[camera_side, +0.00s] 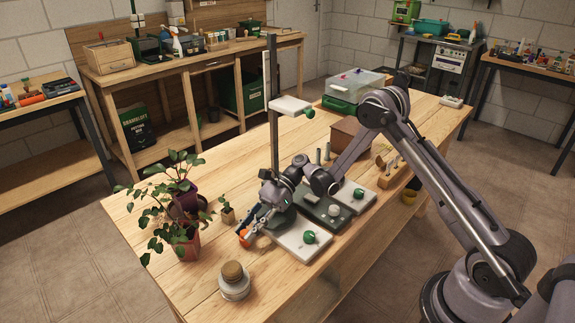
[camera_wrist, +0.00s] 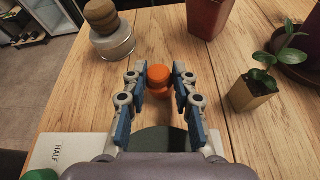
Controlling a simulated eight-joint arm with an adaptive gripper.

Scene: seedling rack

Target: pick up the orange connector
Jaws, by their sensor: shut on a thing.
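The orange connector (camera_wrist: 158,78) is a small round orange piece between the fingertips of my gripper (camera_wrist: 159,85) in the wrist view. My gripper is shut on it, with the blue finger pads on either side. In the side view the orange connector (camera_side: 244,236) shows at the tip of my gripper (camera_side: 247,232), low over the table near the white board. I cannot tell whether it touches the table. Its underside is hidden.
A jar with a cork lid (camera_side: 234,280) stands in front. Potted plants (camera_side: 186,243) stand to the left, with a small seedling pot (camera_side: 227,214) close by. White boards with green knobs (camera_side: 300,240) and a tall post (camera_side: 273,110) stand beside my gripper.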

